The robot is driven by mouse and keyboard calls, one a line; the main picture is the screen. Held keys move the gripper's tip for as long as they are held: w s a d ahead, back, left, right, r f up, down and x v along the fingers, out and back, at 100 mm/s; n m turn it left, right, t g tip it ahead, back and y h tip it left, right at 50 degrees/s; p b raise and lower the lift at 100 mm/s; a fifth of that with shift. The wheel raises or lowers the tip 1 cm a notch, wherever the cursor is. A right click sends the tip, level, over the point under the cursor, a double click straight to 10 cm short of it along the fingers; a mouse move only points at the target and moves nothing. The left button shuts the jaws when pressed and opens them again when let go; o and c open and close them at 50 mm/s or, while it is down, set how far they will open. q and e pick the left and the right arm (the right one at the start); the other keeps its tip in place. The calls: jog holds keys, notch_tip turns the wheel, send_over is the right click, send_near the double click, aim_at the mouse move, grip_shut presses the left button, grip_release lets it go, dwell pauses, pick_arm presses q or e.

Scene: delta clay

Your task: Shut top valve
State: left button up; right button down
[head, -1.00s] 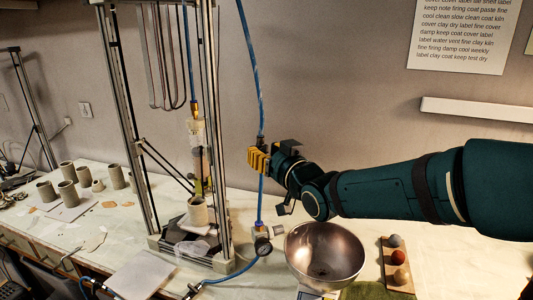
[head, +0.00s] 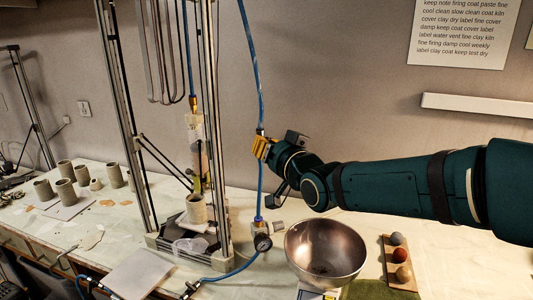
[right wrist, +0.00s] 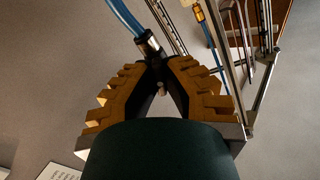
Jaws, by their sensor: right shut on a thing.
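The top valve (head: 261,133) is a small dark fitting in line with the upright blue hose, right of the metal frame. My right gripper (head: 261,147) reaches it from the right, and its yellow ridged fingers are closed on it. In the right wrist view, the gripper (right wrist: 160,80) has its fingers angled together around a dark part under the valve's metal hose fitting (right wrist: 149,45). The fingers and palm hide most of the valve, so I cannot tell its handle's angle. My left gripper is not in view.
A metal frame (head: 128,110) with a clear tube (head: 197,150) stands just left of the gripper. A steel bowl (head: 326,250) and a board with several balls (head: 400,265) are at the right. Clay cylinders (head: 82,175) stand at the left.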

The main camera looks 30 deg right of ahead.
jog(key=m+b, duration=0.5)
jog(key=shift+f+m, duration=0.15)
jog(key=shift+m, duration=0.25)
jog(key=shift+m+h+b, duration=0.3)
jog(key=shift+m+b, duration=0.35)
jog(key=shift+m, duration=0.25)
jog(key=m+b, duration=0.1)
jog(key=m, duration=0.1)
jog(key=shift+m, duration=0.4)
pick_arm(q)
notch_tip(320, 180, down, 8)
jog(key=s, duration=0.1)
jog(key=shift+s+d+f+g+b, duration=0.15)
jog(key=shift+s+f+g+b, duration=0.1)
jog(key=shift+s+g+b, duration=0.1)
pick_arm(e)
jog(key=shift+m+g, duration=0.4)
jog(key=shift+m, duration=1.6)
jog(key=c, duration=1.1)
grip_release()
jog(key=shift+w, duration=0.1)
